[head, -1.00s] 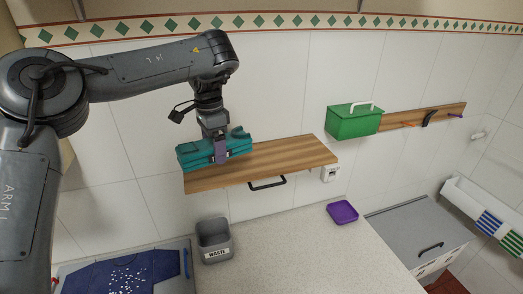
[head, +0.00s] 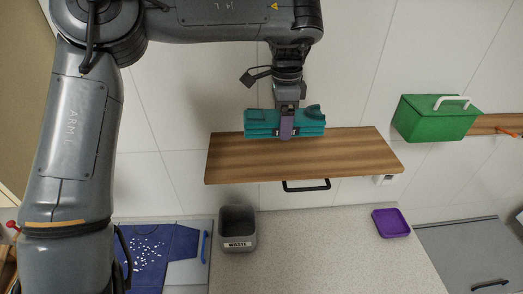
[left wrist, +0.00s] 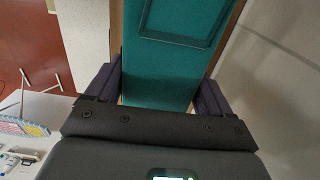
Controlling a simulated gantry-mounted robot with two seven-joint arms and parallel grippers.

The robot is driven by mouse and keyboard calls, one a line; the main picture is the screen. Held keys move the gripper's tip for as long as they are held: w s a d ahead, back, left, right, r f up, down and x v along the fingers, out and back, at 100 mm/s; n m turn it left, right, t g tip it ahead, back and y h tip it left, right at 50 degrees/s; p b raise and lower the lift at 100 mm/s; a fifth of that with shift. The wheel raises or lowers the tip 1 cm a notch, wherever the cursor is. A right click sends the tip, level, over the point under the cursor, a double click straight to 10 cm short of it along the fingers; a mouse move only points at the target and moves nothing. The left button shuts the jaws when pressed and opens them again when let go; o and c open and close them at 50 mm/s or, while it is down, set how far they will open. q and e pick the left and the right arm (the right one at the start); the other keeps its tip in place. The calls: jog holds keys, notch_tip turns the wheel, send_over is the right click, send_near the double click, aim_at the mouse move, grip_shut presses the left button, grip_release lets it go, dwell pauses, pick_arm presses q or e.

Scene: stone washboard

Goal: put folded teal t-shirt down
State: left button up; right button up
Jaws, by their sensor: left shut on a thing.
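The folded teal t-shirt (head: 262,124) is a thick folded bundle at the wooden wall shelf (head: 300,160), by its back left part. My left gripper (head: 286,130) comes down from above and is shut on it, with one purple finger showing across its front. In the left wrist view the teal cloth (left wrist: 175,70) fills the space between the two purple fingers. I cannot tell whether the shirt touches the shelf or hangs just above it. My right gripper is not in view.
A green box (head: 435,120) with a white handle is right of the shelf. Below are a grey waste bin (head: 238,232), a purple tray (head: 390,223) and a dark blue garment (head: 150,255). The shelf's front and right are bare; a black handle (head: 306,186) hangs under its front edge.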

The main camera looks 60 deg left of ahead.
pick_arm(q)
jog(key=p, duration=0.1)
send_over(256, 156)
notch_tip(256, 156, down, 4)
jog(key=shift+r, duration=0.1)
jog(key=shift+f+p, duration=0.7)
jog(key=shift+f, duration=1.4)
jog(key=shift+f, duration=0.15)
jog(key=o, duration=1)
